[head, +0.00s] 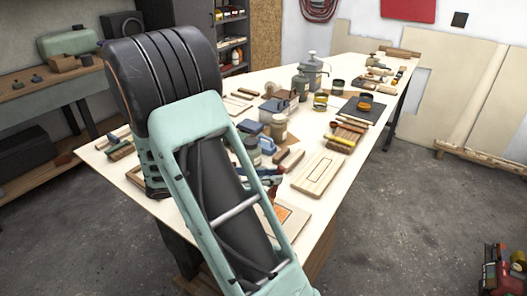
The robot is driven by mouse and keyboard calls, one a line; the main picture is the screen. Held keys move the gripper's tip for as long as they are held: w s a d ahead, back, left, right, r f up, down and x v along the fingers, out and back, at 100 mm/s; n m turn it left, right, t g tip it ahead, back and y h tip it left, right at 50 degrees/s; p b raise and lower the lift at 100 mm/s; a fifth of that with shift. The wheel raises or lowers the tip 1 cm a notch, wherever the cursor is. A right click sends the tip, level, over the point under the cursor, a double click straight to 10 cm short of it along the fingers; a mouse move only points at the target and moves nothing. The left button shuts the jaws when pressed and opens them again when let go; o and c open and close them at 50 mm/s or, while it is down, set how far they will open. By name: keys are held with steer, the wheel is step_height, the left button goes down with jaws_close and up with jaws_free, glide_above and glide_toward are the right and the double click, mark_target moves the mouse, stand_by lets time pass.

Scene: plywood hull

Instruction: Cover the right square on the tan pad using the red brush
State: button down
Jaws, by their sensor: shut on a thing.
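My own arm fills the foreground and hides much of the near table. My gripper cannot be made out; it seems to be behind the arm. A tan pad (301,211) lies near the table's front edge, partly hidden by my arm. An orange-red patch shows on its visible part; I cannot tell which square this is. A small red and dark thing (271,182) shows just right of my arm, above the pad; I cannot tell whether it is the red brush.
A pale board with an outlined rectangle (320,174) lies right of the pad. Jars, blocks and a yellow-handled tool (341,144) crowd the table's middle. A dark mat (352,112) with an orange-banded tin lies farther back. Concrete floor (400,225) is open to the right.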

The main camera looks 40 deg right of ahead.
mark_target(280, 169)
steer(key=r, duration=0.1)
steer(key=r+p, duration=0.1)
steer(key=r, duration=0.1)
steer(key=shift+s+d, duration=0.1)
steer(key=shift+s, duration=0.25)
steer(key=shift+w+r+p, duration=0.15)
steer(key=shift+r+p, duration=0.6)
steer(key=shift+p, duration=0.1)
step_height(280, 169, up, 3)
steer(key=shift+f+p, duration=0.1)
steer(key=shift+p, duration=1.15)
